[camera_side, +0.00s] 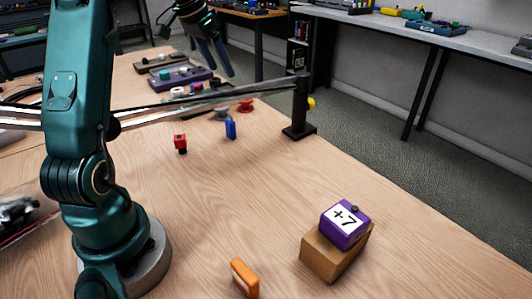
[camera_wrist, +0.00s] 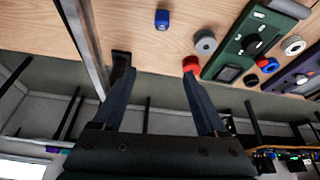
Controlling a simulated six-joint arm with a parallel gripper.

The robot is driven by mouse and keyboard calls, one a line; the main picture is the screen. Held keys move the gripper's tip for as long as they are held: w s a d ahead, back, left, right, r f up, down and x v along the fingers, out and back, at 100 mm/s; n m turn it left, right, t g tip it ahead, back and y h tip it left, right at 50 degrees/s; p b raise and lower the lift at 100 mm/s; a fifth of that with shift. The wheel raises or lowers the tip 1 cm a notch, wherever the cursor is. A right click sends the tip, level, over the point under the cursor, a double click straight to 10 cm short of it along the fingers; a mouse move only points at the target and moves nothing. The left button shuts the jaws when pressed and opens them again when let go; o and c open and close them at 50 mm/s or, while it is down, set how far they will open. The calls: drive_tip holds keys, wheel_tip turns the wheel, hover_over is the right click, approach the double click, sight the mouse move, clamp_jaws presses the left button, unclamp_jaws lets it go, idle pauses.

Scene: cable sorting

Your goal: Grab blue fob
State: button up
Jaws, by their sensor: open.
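The blue fob (camera_side: 231,128) stands on the wooden table, just in front of the stretched cables and left of the black post. In the wrist view the blue fob (camera_wrist: 162,19) shows near the top, beyond the fingertips and roughly midway between them. My gripper (camera_side: 221,70) is at the top of the side view, raised above the table and behind the cables in the picture. In the wrist view its two dark fingers (camera_wrist: 159,73) are spread apart with nothing between them. The gripper is clear of the fob.
Cables (camera_side: 205,99) run across to a black post (camera_side: 300,105). A red fob (camera_side: 180,143) stands left of the blue one. The middle table is clear.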

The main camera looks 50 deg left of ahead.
approach(229, 121)
drive_tip(key=x, duration=0.5)
drive_tip(key=shift+w, duration=0.15)
drive_tip(key=x, duration=0.3)
drive_tip(key=shift+f, duration=0.35)
drive_tip(key=shift+x, duration=0.85)
drive_tip(key=shift+c, duration=0.3)
clamp_jaws()
